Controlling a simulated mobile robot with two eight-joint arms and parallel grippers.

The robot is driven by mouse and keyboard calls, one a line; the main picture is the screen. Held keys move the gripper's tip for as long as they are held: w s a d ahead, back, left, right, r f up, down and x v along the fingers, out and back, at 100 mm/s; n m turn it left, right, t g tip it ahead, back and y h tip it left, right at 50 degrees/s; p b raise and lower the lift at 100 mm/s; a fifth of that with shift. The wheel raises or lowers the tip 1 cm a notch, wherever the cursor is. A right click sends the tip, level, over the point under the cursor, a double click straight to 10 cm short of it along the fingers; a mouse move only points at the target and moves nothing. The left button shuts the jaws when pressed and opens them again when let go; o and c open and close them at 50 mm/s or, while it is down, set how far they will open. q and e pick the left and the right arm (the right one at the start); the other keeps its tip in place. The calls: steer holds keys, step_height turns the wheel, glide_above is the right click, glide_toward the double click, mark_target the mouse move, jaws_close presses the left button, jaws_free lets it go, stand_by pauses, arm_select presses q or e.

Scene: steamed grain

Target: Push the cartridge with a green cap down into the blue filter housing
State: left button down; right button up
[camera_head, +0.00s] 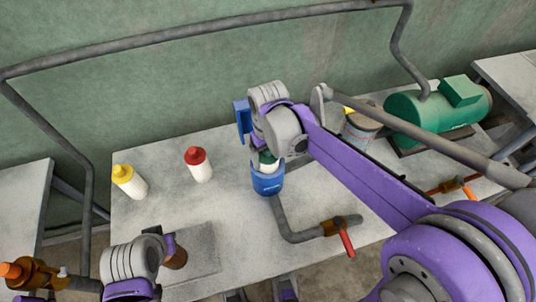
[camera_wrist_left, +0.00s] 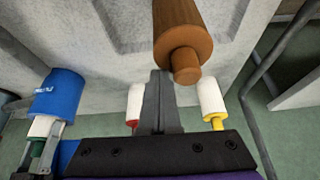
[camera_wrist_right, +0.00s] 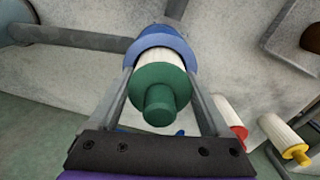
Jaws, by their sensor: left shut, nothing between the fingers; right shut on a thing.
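The blue filter housing (camera_head: 268,183) stands on the workbench. The white cartridge with a green cap (camera_wrist_right: 158,88) sits upright in its mouth, with part of its white body showing above the rim; the green cap also shows in the head view (camera_head: 268,156). My right gripper (camera_wrist_right: 161,75) is shut on this cartridge from above, one finger on each side. The left wrist view shows the housing (camera_wrist_left: 57,94) and the white cartridge body (camera_wrist_left: 41,126). My left gripper (camera_wrist_left: 160,76) is shut and empty, close to a brown cylinder (camera_wrist_left: 180,35); I cannot tell whether they touch.
A yellow-capped cartridge (camera_head: 130,182) and a red-capped cartridge (camera_head: 198,164) stand left of the housing. A pipe with a red-handled valve (camera_head: 340,228) runs from the housing. A green motor (camera_head: 430,110) is at the back right. The bench between the capped cartridges and housing is clear.

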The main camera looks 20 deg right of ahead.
steer(key=shift+f, duration=0.35)
steer(key=o, duration=1.4)
steer(key=shift+r, duration=0.1)
